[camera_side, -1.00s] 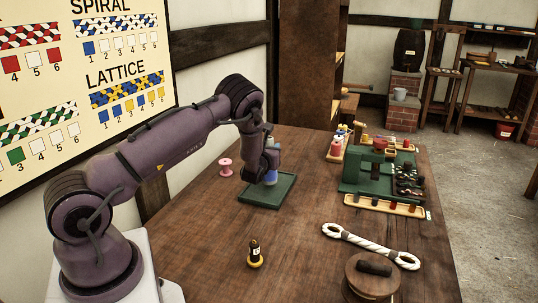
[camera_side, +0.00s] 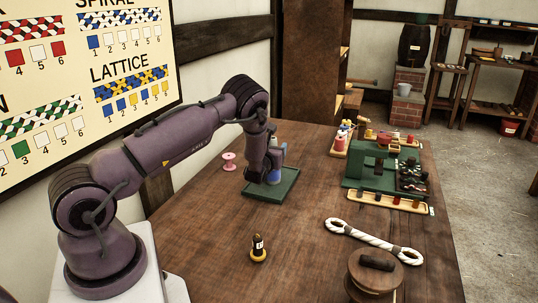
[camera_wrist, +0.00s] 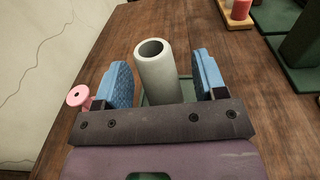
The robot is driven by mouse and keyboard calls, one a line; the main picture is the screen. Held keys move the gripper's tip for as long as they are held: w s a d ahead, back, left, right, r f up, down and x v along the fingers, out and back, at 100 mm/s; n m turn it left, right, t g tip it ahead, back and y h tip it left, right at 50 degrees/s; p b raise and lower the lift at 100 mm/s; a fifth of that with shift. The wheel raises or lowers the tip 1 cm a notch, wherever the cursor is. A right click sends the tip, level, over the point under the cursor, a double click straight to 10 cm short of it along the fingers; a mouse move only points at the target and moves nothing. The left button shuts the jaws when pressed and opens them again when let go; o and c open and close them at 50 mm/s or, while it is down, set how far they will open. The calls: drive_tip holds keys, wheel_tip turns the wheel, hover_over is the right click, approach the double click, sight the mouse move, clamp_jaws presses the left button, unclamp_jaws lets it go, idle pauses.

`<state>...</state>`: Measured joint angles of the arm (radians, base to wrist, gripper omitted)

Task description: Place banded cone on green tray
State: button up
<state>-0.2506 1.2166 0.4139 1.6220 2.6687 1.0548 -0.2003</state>
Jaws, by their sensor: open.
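A pale grey hollow cone or tube (camera_wrist: 158,72) stands upright between the fingers of my gripper (camera_wrist: 161,65) in the wrist view. The fingers are open, one on each side of it, with a narrow gap visible at the right. The green tray (camera_side: 284,186) lies on the table below my gripper (camera_side: 266,178) in the side view; its edge also shows behind the tube in the wrist view. In the side view a blue and grey shape at the gripper is partly hidden by it. Bands on the tube cannot be made out.
A pink spool (camera_side: 229,161) stands left of the tray. The table's middle is clear.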

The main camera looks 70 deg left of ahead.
drive_tip(key=f+v, duration=0.1)
drive_tip(key=v, duration=1)
drive_tip(key=s+d+r+n+g+y, duration=0.1)
drive_tip(key=s+d+r+n+g, duration=0.1)
drive_tip(key=s+r+n+g, duration=0.55)
drive_tip(key=s+d+r+n+g, duration=0.1)
drive_tip(key=s+r+n+g, duration=0.3)
drive_tip(key=r+n, duration=0.6)
drive_tip(key=s+d+r+n+t+h, duration=0.2)
drive_tip(key=d+h, duration=0.2)
drive_tip(key=d, duration=0.4)
drive_tip(key=s+d+r+n+t+h, duration=0.2)
drive_tip(key=d+h, duration=0.3)
drive_tip(key=d, duration=0.3)
drive_tip(key=s+d+r+n+t+h, duration=0.2)
drive_tip(key=s+d+r+n+h, duration=0.1)
drive_tip(key=d, duration=0.5)
drive_tip(key=shift+s+d+n+h, duration=0.2)
drive_tip(key=shift+s+n+h, duration=0.45)
drive_tip(key=shift+h, duration=0.55)
